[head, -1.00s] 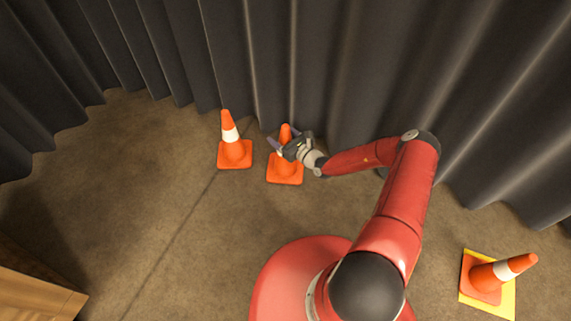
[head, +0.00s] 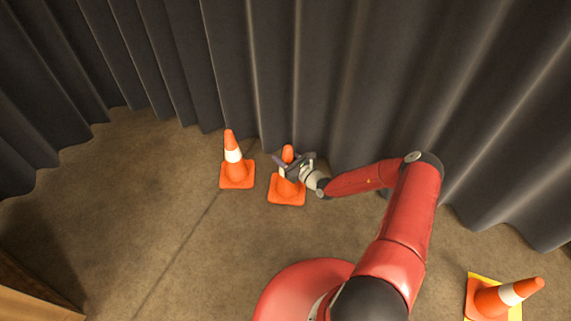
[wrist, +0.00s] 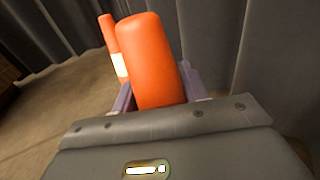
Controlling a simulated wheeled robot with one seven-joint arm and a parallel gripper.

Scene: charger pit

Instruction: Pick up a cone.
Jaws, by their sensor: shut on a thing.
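An orange cone with a white band (head: 287,191) stands upright on the floor near the curtain. My gripper (head: 282,168) is at its upper part, with its fingers on either side, and is shut on it. In the wrist view this cone (wrist: 158,65) fills the space between the two purple-grey fingers. A second cone (head: 236,174) stands upright just to the left, apart from the held one; it also shows behind in the wrist view (wrist: 111,42). A third cone (head: 505,295) is at the lower right on a yellow square (head: 483,277).
A dark pleated curtain (head: 343,75) runs close behind the cones. A wooden piece (head: 30,295) stands at the lower left. The floor at left (head: 120,200) is clear.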

